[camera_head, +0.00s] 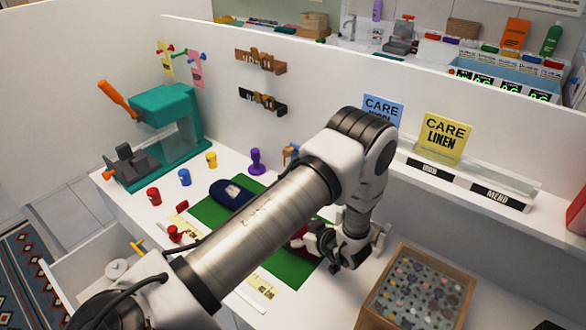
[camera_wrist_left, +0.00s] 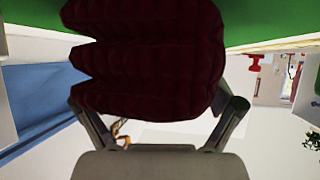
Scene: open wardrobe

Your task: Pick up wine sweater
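The wine sweater (camera_head: 298,238) lies on the green mat in the head view, mostly hidden behind my left arm. In the left wrist view the dark wine ribbed knit (camera_wrist_left: 145,60) fills the upper middle, close to the camera. My left gripper (camera_head: 335,255) is low at the mat's right side, beside the sweater. In the wrist view its two fingers (camera_wrist_left: 160,108) are spread wide, with the knit's edges at their tips. I see no clear pinch, and the contact is partly hidden by the knit. My right gripper is not in view.
On the green mat (camera_head: 208,212) a navy folded garment (camera_head: 232,194) lies to the left. A wooden box of buttons (camera_head: 415,290) stands close right of my gripper. A teal press (camera_head: 170,135) and coloured spools stand at the left. A white wall rises behind.

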